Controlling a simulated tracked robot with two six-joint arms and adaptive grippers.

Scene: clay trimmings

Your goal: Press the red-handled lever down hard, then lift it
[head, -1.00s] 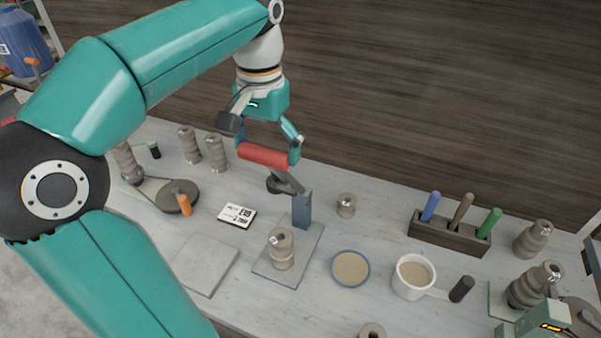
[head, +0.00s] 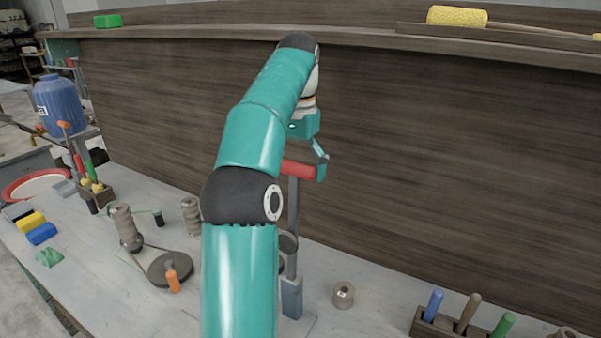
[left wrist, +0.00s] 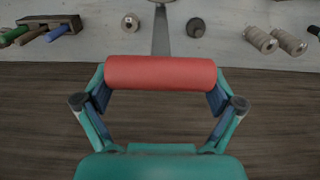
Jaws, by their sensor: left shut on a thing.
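The red handle (head: 298,168) is high against the dark wooden wall in the head view, on a grey lever arm (head: 293,210) that stands almost upright. The lever rises from a blue-grey post (head: 291,297) on the bench. My left gripper (head: 306,164) is shut on the handle. The left wrist view shows the red handle (left wrist: 160,73) spanning between the two fingers, one at each end. My left arm hides part of the lever's surroundings and its base. My right gripper is not in view.
A small spool (head: 343,295) stands right of the post, with a tool block (head: 445,329) farther right. A turntable (head: 170,268) with an orange knob and clay-coloured stacks (head: 125,228) are left of my arm. The wall is close behind the lever.

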